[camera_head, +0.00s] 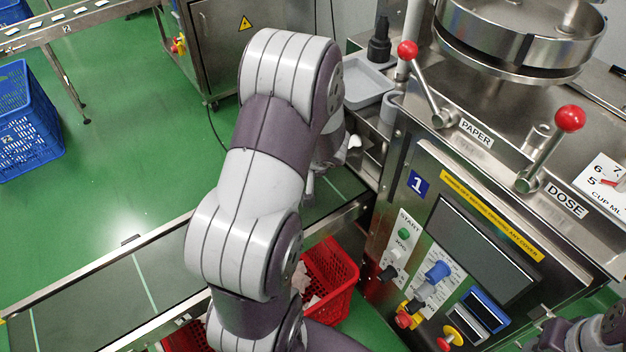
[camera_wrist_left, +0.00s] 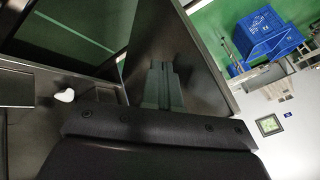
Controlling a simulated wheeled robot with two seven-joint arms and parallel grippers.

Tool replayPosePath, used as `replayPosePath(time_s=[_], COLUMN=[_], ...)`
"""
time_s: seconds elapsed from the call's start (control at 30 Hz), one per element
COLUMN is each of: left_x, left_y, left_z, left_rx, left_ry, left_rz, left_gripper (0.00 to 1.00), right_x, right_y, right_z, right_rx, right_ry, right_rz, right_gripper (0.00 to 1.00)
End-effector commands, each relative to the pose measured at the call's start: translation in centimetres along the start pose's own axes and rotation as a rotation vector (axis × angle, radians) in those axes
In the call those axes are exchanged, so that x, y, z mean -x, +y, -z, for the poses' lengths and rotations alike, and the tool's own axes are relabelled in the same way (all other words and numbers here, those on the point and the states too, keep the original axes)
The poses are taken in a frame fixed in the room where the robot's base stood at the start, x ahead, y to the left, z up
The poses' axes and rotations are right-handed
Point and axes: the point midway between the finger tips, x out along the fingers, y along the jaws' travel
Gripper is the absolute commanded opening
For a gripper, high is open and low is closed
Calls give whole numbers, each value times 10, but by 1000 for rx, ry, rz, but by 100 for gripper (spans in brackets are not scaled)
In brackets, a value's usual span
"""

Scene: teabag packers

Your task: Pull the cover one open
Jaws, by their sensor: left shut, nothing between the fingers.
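Machine 1, marked by a blue number plate (camera_head: 418,183), stands at the right of the head view. My left arm reaches up the middle of that view and hides most of its own gripper and the machine's left side. In the left wrist view my left gripper (camera_wrist_left: 162,85) is shut and empty. Its fingers are in front of a dark grey panel (camera_wrist_left: 195,85); I cannot tell whether they touch it or whether it is cover one. A small white knob-like piece (camera_wrist_left: 65,96) is left of the fingers. My right gripper is out of view.
Two red-knobbed levers (camera_head: 407,50) (camera_head: 570,118) stand on the machine top. A conveyor (camera_head: 95,300) runs below my left arm, beside a red crate (camera_head: 335,275). A blue crate (camera_head: 25,125) stands far left. Green floor is open between.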

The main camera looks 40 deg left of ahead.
Motion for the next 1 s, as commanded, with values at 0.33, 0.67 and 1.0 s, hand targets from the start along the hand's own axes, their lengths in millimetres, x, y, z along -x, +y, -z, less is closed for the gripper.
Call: replayPosePath(time_s=[0.33, 0.67, 1.0], left_x=[-43, -73, -98], left_y=[-74, -129, -151], left_z=[2, 25, 42], left_rx=[-195, -460, -585], left_ry=[107, 244, 310], left_rz=[-105, -249, -314], left_gripper=[0, 0, 0], right_x=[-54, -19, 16], right_y=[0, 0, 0], right_z=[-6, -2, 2], right_rx=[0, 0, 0], right_ry=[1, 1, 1], right_rz=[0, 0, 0], right_gripper=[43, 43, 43])
